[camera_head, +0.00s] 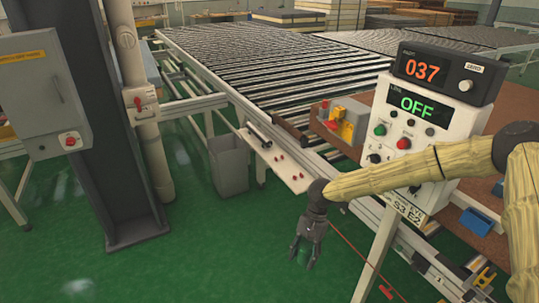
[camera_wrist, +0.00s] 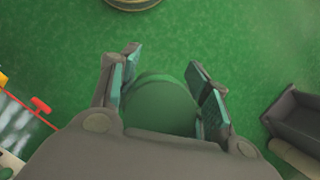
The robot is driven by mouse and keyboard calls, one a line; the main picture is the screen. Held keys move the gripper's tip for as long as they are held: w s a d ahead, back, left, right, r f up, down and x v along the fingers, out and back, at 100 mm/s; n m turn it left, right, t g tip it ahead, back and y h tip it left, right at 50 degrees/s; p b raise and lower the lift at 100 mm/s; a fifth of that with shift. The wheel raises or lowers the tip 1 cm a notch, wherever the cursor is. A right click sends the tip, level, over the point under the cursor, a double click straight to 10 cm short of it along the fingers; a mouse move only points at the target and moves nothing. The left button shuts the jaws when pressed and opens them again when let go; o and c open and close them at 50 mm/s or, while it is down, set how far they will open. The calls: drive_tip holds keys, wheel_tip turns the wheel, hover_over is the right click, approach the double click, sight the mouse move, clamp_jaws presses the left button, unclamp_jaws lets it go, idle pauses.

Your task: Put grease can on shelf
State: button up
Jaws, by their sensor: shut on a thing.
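My gripper (camera_head: 303,260) hangs pointing down over the green floor, in front of the conveyor side. In the wrist view its fingers (camera_wrist: 163,62) are closed around a round green can (camera_wrist: 160,100), which is the grease can. The can's green is close to the floor's colour, and my gripper's body hides part of it. A pale ledge (camera_head: 278,160) with small red parts is fixed to the conveyor side, up and left of my gripper. I cannot tell whether this ledge is the shelf.
A control panel (camera_head: 412,130) on a post stands right of my gripper. A grey bin (camera_head: 230,165) stands on the floor left of the ledge; a dark bin (camera_wrist: 295,125) shows in the wrist view. A dark column (camera_head: 120,190) stands at left. Open floor lies between.

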drive_tip(key=w+a+r+m+t, duration=0.2)
drive_tip(key=w+a+m+t, duration=0.4)
drive_tip(key=m, duration=1.2)
drive_tip(key=shift+w+a+r+y, duration=0.2)
drive_tip(key=shift+w+a+y, duration=0.2)
drive_tip(key=shift+w+a, duration=1.15)
drive_tip(key=shift+s+a+r+m+t, duration=0.1)
drive_tip(key=shift+a+m+t, duration=0.2)
drive_tip(key=shift+m, duration=0.2)
